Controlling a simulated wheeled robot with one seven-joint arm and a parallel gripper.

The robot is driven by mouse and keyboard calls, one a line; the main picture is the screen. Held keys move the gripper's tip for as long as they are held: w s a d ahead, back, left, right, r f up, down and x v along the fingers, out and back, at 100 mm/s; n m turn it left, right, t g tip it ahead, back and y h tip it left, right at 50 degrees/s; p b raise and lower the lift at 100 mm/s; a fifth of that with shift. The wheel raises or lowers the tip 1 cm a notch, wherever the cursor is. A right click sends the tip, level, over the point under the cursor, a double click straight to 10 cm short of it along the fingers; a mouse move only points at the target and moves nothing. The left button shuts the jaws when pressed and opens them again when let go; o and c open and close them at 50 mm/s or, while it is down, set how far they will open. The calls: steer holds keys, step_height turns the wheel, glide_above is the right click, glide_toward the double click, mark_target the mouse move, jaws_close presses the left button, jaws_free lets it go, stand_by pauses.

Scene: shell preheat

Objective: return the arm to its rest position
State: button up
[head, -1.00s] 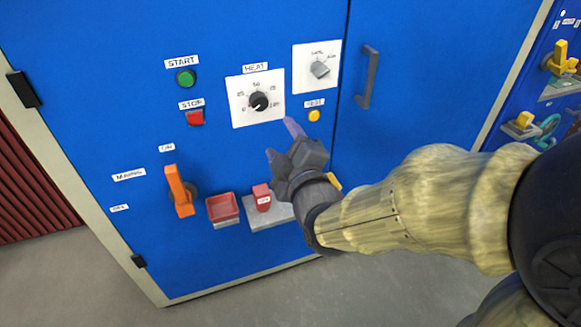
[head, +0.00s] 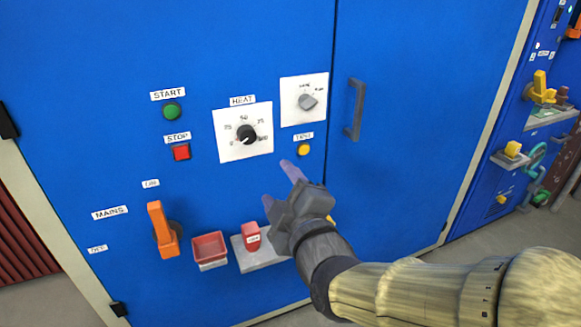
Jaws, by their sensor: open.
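My gripper (head: 281,187) is open and empty in the head view. Its two purple-grey fingers point up and left, in front of the blue cabinet (head: 80,60). It is below the heat dial (head: 246,134) and the yellow test button (head: 304,150), and above and right of a red block (head: 251,236) on a grey plate. No contact with any control shows. My arm comes in from the lower right and hides part of the lower cabinet.
An orange mains handle (head: 163,229) and a red tray (head: 209,248) stick out at the lower left. A door handle (head: 356,109) stands out right of the selector (head: 308,102). Another blue panel with yellow levers (head: 541,88) is at the right edge.

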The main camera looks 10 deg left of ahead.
steer(key=w+d+f+m+g+h, duration=0.3)
steer(key=d+f+m+g+h, duration=0.4)
steer(key=d+f, duration=0.5)
steer(key=s+d+f+m+g+h, duration=0.2)
steer(key=s+d+f+m+g, duration=0.4)
steer(key=s+d+f+m, duration=0.45)
step_height(320, 180, up, 36)
steer(key=w+d+p, duration=0.1)
steer(key=w+p, duration=0.1)
steer(key=p, duration=3.5)
steer(key=shift+d+m, duration=0.3)
steer(key=shift+m, duration=0.15)
steer(key=shift+w, duration=0.1)
